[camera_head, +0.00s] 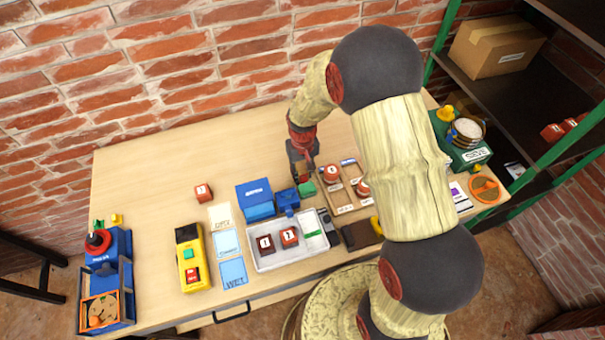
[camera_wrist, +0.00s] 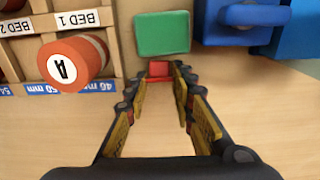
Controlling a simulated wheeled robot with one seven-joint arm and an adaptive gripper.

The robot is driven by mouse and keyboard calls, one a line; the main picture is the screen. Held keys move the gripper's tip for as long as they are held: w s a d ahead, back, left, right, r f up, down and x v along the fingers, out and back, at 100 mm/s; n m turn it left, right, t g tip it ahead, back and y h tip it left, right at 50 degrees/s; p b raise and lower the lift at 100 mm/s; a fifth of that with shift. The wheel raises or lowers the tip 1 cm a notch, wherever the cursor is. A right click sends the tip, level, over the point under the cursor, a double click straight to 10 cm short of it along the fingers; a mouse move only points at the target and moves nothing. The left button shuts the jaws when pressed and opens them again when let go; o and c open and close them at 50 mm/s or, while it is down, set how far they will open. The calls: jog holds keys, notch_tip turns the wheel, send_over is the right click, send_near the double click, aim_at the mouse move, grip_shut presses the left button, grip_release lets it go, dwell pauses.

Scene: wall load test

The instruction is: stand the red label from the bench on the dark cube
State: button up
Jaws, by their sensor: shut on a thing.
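My gripper (camera_wrist: 161,72) is shut on a small red piece, the red label (camera_wrist: 160,69), seen between the fingertips in the wrist view. In the head view my gripper (camera_head: 302,172) is low over the bench (camera_head: 140,170), behind the grey tray; the label cannot be made out there. A dark cube (camera_head: 265,244) with a white numbered face sits in the left part of the grey tray (camera_head: 262,265). A redder numbered cube (camera_head: 289,237) stands beside it. The dark cube is not in the wrist view.
A green block (camera_wrist: 162,33) lies just beyond my fingertips. A blue box (camera_head: 256,201) and blue vise-like piece (camera_head: 287,201) stand left of my gripper. A wooden rack (camera_head: 345,197) with red-brown cylinders (camera_wrist: 73,62) is close by. The bench's back left is clear.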

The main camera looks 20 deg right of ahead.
jog(key=o, duration=0.3)
jog(key=shift+f, duration=0.1)
jog(key=o, duration=0.5)
